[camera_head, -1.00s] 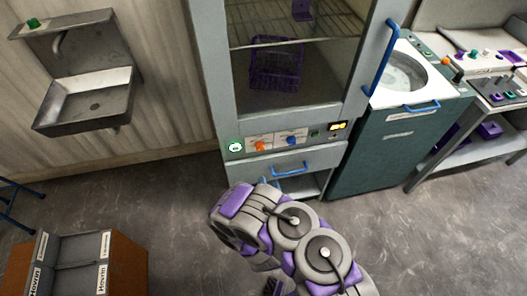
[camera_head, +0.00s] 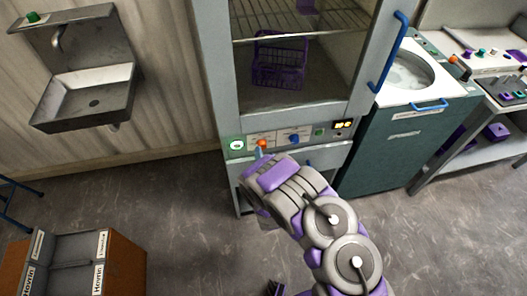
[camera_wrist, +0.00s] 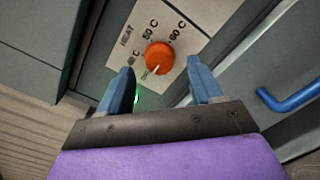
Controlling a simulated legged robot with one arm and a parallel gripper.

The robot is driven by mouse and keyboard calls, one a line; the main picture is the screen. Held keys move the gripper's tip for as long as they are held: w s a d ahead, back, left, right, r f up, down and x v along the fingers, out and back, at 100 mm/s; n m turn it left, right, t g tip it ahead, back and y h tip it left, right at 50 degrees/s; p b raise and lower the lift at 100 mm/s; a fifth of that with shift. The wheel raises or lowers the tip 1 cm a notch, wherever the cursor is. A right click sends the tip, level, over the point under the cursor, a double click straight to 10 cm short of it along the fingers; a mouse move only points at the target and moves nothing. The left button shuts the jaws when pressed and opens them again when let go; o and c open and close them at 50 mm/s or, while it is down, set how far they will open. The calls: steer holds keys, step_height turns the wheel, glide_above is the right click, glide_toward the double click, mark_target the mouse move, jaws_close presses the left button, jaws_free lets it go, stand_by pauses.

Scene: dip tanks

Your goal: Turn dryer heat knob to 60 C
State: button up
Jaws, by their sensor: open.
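The orange heat knob (camera_wrist: 159,56) is on the dryer's panel, and it also shows in the head view (camera_head: 262,144). In the wrist view its white pointer line is at its lower edge, away from the 50 C and 60 C marks printed above it; a further mark at left is partly hidden by a finger. My gripper (camera_wrist: 160,70) is open, with one blue finger on each side of the knob in the picture. I cannot tell how far the fingertips are from the panel. In the head view my arm hides most of the gripper.
The dryer panel (camera_head: 277,140) also has a blue knob (camera_head: 294,138), a green button (camera_head: 319,132) and a lit display (camera_head: 342,125). A blue handle (camera_wrist: 290,97) sticks out near the right finger. The dryer (camera_head: 228,65) holds a purple basket (camera_head: 280,75).

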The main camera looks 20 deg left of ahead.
mark_target(263, 147)
steer(key=shift+b+x, duration=0.35)
steer(key=shift+x, duration=1.45)
steer(key=shift+c, duration=0.3)
steer(key=c, duration=1)
